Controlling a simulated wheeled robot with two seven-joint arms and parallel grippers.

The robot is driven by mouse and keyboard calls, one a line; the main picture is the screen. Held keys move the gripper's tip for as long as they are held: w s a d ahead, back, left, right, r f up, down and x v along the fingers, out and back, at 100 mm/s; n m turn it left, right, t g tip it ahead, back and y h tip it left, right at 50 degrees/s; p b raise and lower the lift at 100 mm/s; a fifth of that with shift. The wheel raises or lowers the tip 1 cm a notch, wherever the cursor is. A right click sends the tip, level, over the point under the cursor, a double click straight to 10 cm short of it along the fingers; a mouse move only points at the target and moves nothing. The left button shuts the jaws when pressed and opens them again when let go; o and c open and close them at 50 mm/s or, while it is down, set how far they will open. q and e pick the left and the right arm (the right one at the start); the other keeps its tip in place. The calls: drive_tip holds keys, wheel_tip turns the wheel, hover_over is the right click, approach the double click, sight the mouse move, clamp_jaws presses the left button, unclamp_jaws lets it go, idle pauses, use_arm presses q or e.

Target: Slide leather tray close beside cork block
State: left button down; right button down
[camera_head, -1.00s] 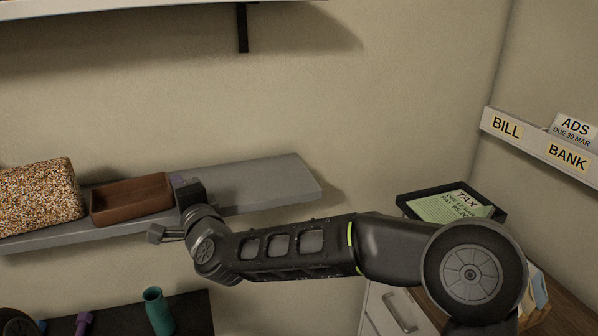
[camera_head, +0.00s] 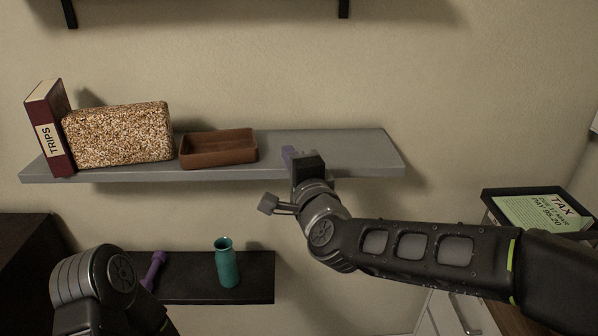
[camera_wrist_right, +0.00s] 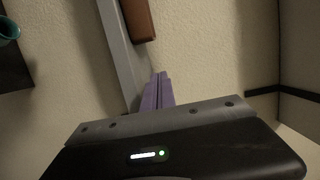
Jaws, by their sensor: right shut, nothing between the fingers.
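The brown leather tray (camera_head: 219,160) lies on the grey wall shelf, close to the right side of the speckled cork block (camera_head: 118,136). Only a narrow gap shows between them at the front. One end of the tray shows at the top of the right wrist view (camera_wrist_right: 143,20). My right gripper (camera_head: 289,155) is shut and empty over the shelf, right of the tray and clear of it. Its purple fingertips also show together in the right wrist view (camera_wrist_right: 160,82). My left arm shows at the lower left, but its gripper is not visible.
A dark red TRIPS binder (camera_head: 49,129) stands left of the block. The grey shelf (camera_head: 350,150) is bare at its right end. Below, a dark shelf (camera_head: 255,282) holds a teal vase (camera_head: 227,263) and a purple object (camera_head: 154,270). A black paper tray (camera_head: 490,198) is at right.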

drive_tip(key=shift+v, duration=1.7)
drive_tip(key=shift+d, duration=0.1)
drive_tip(key=f+n, duration=0.1)
drive_tip(key=a+f+n+g, duration=0.1)
drive_tip(key=f+n, duration=0.1)
drive_tip(key=f+n+y, duration=0.1)
drive_tip(key=n, duration=0.1)
drive_tip(key=shift+s+a+f+g, duration=0.25)
drive_tip(key=shift+s+f+g, duration=0.15)
drive_tip(key=s+d+f+n+g+p, duration=0.1)
drive_tip(key=s+d+f+n+g, duration=0.15)
drive_tip(key=f, duration=0.95)
drive_tip(key=s+d+f+n+g+p, duration=0.15)
drive_tip(key=f+n+g, duration=0.25)
drive_tip(key=f, duration=0.8)
drive_tip(key=s+d+f+g+h+p, duration=0.1)
drive_tip(key=s+d+f+g+p, duration=0.1)
drive_tip(key=s+f, duration=0.8)
drive_tip(key=s+d+f+n+g+h+p, duration=0.1)
drive_tip(key=s+d+f+g, duration=0.4)
drive_tip(key=s+f, duration=0.6)
drive_tip(key=s+g+p, duration=0.1)
drive_tip(key=s, duration=0.3)
drive_tip(key=shift+s+p, duration=0.35)
